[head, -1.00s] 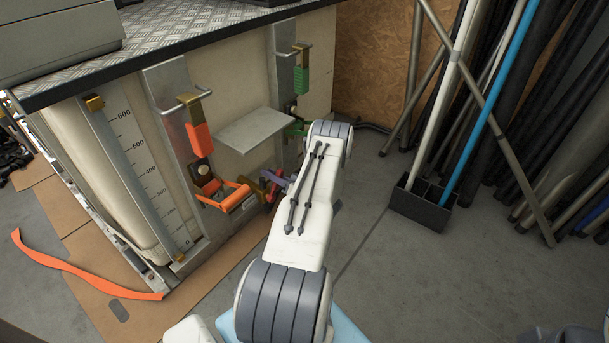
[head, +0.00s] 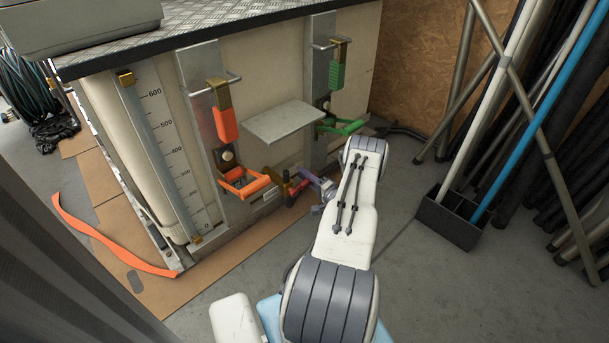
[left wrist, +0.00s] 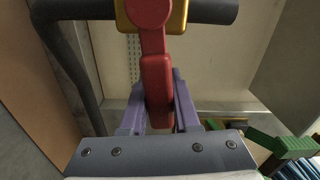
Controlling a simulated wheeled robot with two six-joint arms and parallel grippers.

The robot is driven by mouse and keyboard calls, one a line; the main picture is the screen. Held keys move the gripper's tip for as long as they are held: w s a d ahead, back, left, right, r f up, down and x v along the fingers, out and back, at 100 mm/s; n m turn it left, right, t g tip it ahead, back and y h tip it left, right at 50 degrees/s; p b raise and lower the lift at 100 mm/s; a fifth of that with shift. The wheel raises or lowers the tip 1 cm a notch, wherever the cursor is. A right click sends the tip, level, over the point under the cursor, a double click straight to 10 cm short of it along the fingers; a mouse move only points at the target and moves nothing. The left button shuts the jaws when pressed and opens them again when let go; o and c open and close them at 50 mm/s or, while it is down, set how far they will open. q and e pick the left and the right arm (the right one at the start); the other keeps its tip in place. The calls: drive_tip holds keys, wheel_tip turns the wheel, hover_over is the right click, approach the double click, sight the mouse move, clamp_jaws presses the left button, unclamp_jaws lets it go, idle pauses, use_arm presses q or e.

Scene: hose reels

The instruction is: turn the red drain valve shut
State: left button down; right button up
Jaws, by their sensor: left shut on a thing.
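The red drain valve (left wrist: 156,82) has a red lever on a brass body (left wrist: 179,16) in the left wrist view. A dark pipe (left wrist: 212,10) runs across there, and the lever points down the picture, across the pipe's line. In the head view the red lever (head: 297,188) shows small, low at the tank's front. My left gripper (left wrist: 160,108) has purple fingers on both sides of the lever and is shut on it. In the head view the left gripper (head: 320,184) is at the valve, partly hidden by my arm. My right gripper is out of view.
An orange latch handle (head: 245,184) and a green one (head: 342,127) are on the tank (head: 265,75), with a metal shelf (head: 285,121) between them. A black pole holder (head: 449,218) stands right. An orange strap (head: 110,245) lies left. Floor between is clear.

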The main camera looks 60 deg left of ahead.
use_arm(q)
drive_tip(key=shift+f+m, duration=0.55)
drive_tip(key=shift+m, duration=0.15)
drive_tip(key=shift+a+b, duration=0.1)
drive_tip(key=shift+b, duration=0.2)
drive_tip(key=c, duration=0.6)
unclamp_jaws()
drive_tip(key=shift+c, duration=0.2)
drive_tip(key=p+v, duration=0.5)
drive_tip(key=v, duration=0.5)
drive_tip(key=shift+d, duration=0.3)
drive_tip(key=shift+w, duration=0.1)
